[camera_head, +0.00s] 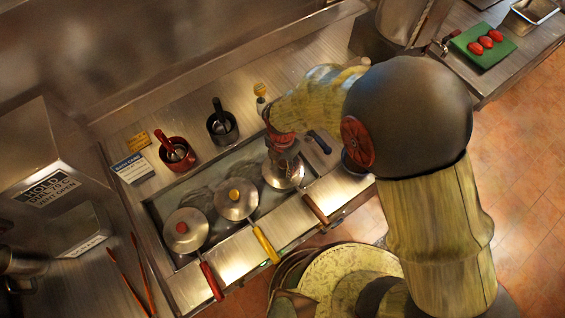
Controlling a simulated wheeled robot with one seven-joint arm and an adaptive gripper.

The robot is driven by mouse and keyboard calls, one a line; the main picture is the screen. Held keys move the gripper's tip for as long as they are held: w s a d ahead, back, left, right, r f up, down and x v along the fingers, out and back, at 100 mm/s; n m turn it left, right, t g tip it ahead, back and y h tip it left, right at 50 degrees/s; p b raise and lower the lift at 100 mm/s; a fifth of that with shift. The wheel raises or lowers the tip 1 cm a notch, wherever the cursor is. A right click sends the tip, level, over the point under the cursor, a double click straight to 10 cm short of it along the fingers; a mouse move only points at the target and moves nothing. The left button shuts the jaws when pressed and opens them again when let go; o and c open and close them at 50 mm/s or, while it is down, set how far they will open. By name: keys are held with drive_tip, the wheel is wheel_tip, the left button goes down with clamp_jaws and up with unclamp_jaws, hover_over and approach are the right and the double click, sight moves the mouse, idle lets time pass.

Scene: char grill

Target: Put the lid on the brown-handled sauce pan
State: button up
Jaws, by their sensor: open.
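The brown-handled sauce pan (273,180) sits at the right end of the sunken grill bay, its brown handle (315,208) pointing to the lower right. My gripper (287,165) points down over this pan, open, and hides much of its top. A shiny metal surface shows around the fingers; I cannot tell whether it is a lid or the pan's inside. No separate loose lid can be made out. I cannot tell whether the fingertips touch anything.
A yellow-handled pan (236,200) and a red-handled pan (185,231), both lidded, stand to the left. Behind are a red pot (177,155) and a dark pot (222,127). A dark-handled item (319,142) and a blue bowl (352,162) lie right.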

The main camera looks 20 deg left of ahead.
wheel_tip(320, 180, up, 19)
drive_tip(key=p, duration=0.4)
drive_tip(key=shift+p, duration=0.4)
idle(0.3)
idle(0.5)
